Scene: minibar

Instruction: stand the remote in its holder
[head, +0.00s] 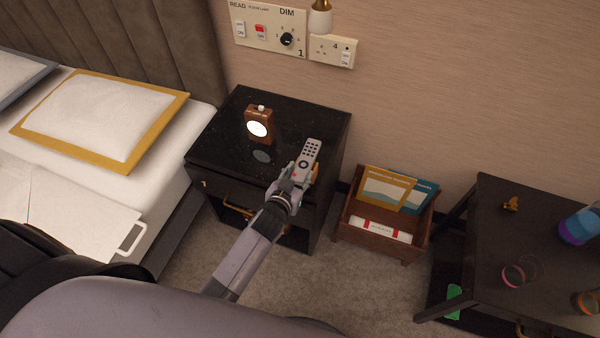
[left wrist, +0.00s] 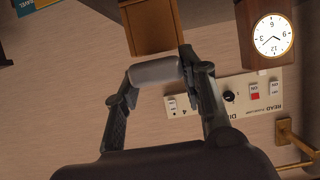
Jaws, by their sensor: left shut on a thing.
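The grey remote (head: 308,152) with dark buttons is in my left gripper (head: 296,174), over the front right of the black nightstand. The gripper is shut on its near end, and the buttons face up toward the head camera. In the left wrist view, the pale end of the remote (left wrist: 154,71) sits between the fingers. A tan wooden piece, seemingly the holder (head: 316,172), shows just right of the gripper, mostly hidden by it and the remote. It also shows in the left wrist view (left wrist: 150,25), beyond the remote; its opening is not visible. My right gripper is out of view.
A wooden clock (head: 259,124) stands on the nightstand (head: 212,145), left of the remote. A wooden rack (head: 374,243) with books stands on the floor to the right. A dark table (head: 487,235) with cups is farther right. The bed (head: 172,165) is at left.

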